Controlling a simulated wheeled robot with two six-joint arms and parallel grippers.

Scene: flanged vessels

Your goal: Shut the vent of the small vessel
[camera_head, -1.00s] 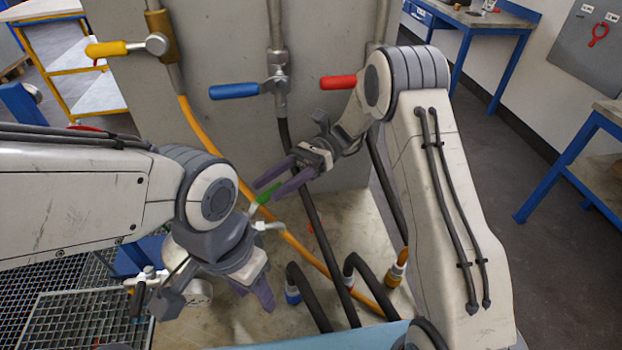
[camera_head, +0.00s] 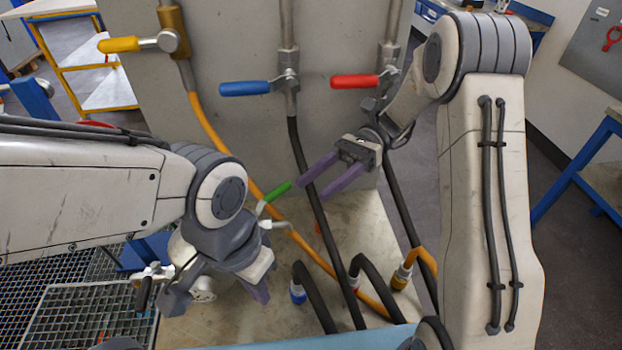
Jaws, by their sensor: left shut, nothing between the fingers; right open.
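A green-handled lever (camera_head: 278,191) stands tilted beside a pale lever (camera_head: 274,225), just right of my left wrist. The body they sit on is mostly hidden behind my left arm, so I cannot tell for certain which belongs to the small vessel's vent. A pale round fitting (camera_head: 203,290) shows below the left wrist. My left gripper (camera_head: 259,292) is shut and empty, pointing down below the green lever. My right gripper (camera_head: 318,182) is open and empty, its purple fingers pointing left, to the right of the green handle's tip.
Yellow (camera_head: 126,45), blue (camera_head: 245,87) and red (camera_head: 355,81) valve handles line the grey panel (camera_head: 235,130). An orange hose (camera_head: 215,137) and dark hoses (camera_head: 308,170) run down to the pale base (camera_head: 215,325). Metal grating (camera_head: 90,320) lies at the lower left.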

